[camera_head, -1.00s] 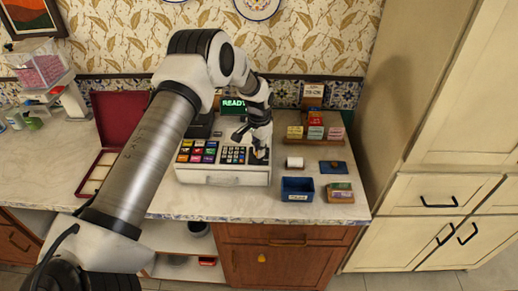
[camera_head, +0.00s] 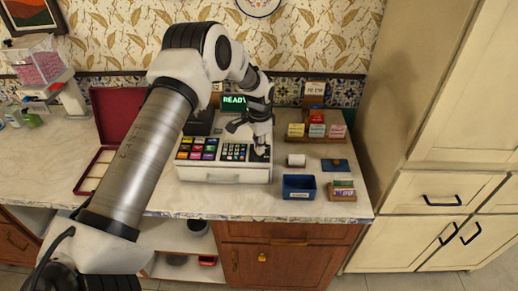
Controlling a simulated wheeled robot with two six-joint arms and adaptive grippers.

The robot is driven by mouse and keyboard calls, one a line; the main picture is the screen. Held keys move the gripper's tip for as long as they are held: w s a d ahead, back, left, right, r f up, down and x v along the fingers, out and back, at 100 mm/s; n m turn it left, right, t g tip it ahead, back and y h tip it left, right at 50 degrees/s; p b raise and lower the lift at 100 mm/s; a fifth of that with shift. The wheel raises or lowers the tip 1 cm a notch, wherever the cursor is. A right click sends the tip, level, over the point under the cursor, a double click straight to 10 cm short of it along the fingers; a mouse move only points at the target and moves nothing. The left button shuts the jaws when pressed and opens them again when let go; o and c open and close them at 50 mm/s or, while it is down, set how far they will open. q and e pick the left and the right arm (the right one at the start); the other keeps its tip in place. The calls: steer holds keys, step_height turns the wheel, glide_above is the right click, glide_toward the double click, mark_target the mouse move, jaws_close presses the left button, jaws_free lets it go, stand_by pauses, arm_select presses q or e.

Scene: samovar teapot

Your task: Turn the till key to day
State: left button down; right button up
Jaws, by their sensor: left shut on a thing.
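The white till (camera_head: 222,174) stands on the marble counter, with coloured keys (camera_head: 197,148) on its left and a number pad (camera_head: 234,152) at its middle. Its green display (camera_head: 235,101) reads "READY", partly hidden by my left arm. My left gripper (camera_head: 260,151) points down at the right end of the till's top, at the dark key lock area. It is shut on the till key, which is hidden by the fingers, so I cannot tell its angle. My right gripper is not in view.
Right of the till are a paper roll (camera_head: 296,161), a blue bin (camera_head: 299,187), a dark blue pad (camera_head: 335,165) and a small box tray (camera_head: 342,191). A stepped rack (camera_head: 316,131) stands behind. An open red case (camera_head: 118,122) lies left, partly behind my arm.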

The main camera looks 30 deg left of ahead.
arm_select(q)
steer(key=m, duration=0.1)
steer(key=m+b, duration=0.1)
steer(key=shift+f+m, duration=0.2)
steer(key=shift+m, duration=0.1)
steer(key=shift+s+m+b, duration=0.1)
steer(key=shift+m+b, duration=0.35)
steer(key=shift+m, duration=0.95)
steer(key=c, duration=1.3)
jaws_free()
steer(key=shift+d, duration=0.1)
steer(key=shift+o, duration=0.2)
